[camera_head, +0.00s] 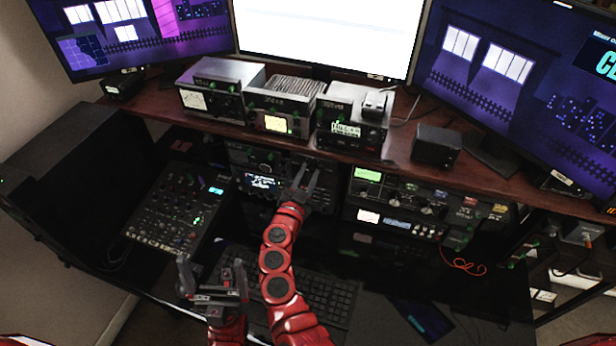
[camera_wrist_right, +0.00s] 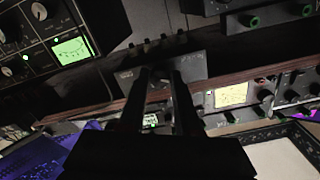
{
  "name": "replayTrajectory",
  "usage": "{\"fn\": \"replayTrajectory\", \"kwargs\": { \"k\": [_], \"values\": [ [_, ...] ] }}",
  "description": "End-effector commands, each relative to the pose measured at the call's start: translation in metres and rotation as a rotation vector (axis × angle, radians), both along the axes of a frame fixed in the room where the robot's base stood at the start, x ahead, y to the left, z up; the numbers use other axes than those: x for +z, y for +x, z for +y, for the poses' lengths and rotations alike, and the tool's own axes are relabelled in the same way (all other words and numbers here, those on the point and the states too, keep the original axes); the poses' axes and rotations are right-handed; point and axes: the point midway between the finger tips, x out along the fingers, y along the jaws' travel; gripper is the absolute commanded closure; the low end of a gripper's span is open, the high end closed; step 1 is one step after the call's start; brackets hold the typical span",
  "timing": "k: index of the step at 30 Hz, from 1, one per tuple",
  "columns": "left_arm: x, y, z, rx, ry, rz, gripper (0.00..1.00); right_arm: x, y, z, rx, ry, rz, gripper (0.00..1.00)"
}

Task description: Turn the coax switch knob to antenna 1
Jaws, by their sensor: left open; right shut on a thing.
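My right gripper (camera_head: 306,172) reaches up to the dark equipment under the shelf, just right of a radio with a lit display. In the right wrist view its two dark fingers (camera_wrist_right: 160,72) point at a small grey panel (camera_wrist_right: 197,68) with faint lettering. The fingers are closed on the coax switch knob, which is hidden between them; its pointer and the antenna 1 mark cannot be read. My left gripper (camera_head: 212,285) is open and empty, low over the desk left of the keyboard.
A wooden shelf (camera_head: 400,165) carrying several radio boxes runs above the right gripper. A radio with a lit display (camera_head: 262,182) stands left of it, and a rack (camera_head: 400,212) stands right. A mixer (camera_head: 177,212) and keyboard (camera_head: 318,290) lie on the desk.

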Motion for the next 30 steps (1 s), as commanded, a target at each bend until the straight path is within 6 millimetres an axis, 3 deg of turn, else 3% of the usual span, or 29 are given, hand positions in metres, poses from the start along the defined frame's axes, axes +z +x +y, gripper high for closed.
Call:
{"fn": "replayTrajectory", "kwargs": {
  "k": [15, 30],
  "values": [
    [-0.036, 0.000, 0.000, 0.000, 0.000, 0.000, 0.00, -0.003, 0.000, -0.001, -0.003, 0.365, -0.119, 1.00],
    [-0.046, 0.000, 0.000, 0.000, 0.000, 0.000, 0.00, 0.000, 0.000, 0.000, -0.001, 0.489, -0.160, 1.00]
  ]
}}
